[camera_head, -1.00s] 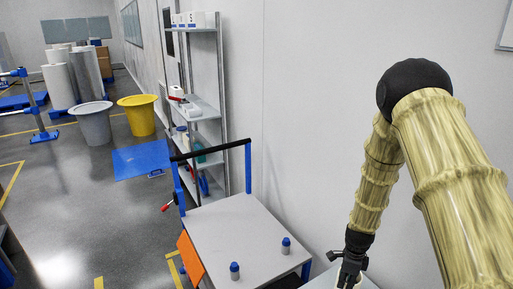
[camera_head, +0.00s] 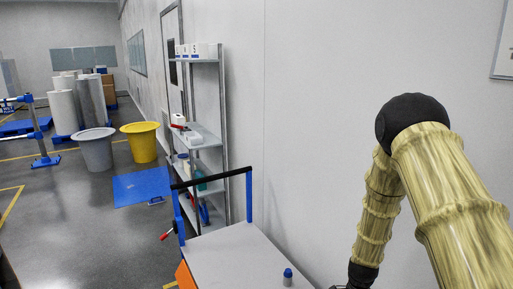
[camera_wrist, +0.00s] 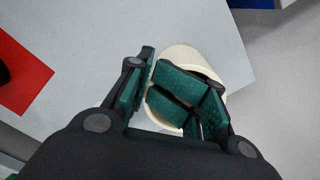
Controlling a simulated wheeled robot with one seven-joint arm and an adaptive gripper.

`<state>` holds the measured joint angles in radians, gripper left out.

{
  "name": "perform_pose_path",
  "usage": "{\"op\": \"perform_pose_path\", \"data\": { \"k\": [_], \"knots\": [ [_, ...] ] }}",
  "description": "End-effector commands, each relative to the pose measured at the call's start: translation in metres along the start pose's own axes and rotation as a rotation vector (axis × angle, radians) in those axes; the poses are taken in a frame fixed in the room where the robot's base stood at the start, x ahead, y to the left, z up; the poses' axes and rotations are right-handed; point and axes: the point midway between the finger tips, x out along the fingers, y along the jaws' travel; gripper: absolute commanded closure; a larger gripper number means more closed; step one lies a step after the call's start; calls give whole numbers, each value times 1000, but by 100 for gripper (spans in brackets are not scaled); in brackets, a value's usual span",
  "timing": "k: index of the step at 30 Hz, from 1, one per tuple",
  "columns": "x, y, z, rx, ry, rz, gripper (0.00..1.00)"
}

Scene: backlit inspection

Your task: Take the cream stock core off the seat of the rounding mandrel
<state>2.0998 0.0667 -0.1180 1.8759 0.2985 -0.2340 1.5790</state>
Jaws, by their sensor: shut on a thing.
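The cream stock core (camera_wrist: 186,55) shows in the wrist view as a pale rounded body between and beyond the green-padded fingers. My gripper (camera_wrist: 178,88) is shut on it, and the fingers hide much of it.
The wrist view shows a pale grey surface (camera_wrist: 90,30) and a red patch (camera_wrist: 22,72) at left. In the head view, a grey-topped cart (camera_head: 235,258) with a blue-capped bottle (camera_head: 288,278) stands left of my arm, before a shelf rack (camera_head: 205,135).

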Motion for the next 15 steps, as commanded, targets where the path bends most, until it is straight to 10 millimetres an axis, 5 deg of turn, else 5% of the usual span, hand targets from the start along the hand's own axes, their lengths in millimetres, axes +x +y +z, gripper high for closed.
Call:
{"op": "perform_pose_path", "data": {
  "k": [15],
  "knots": [
    [-1,1,0,0,0,2,100]
  ]
}}
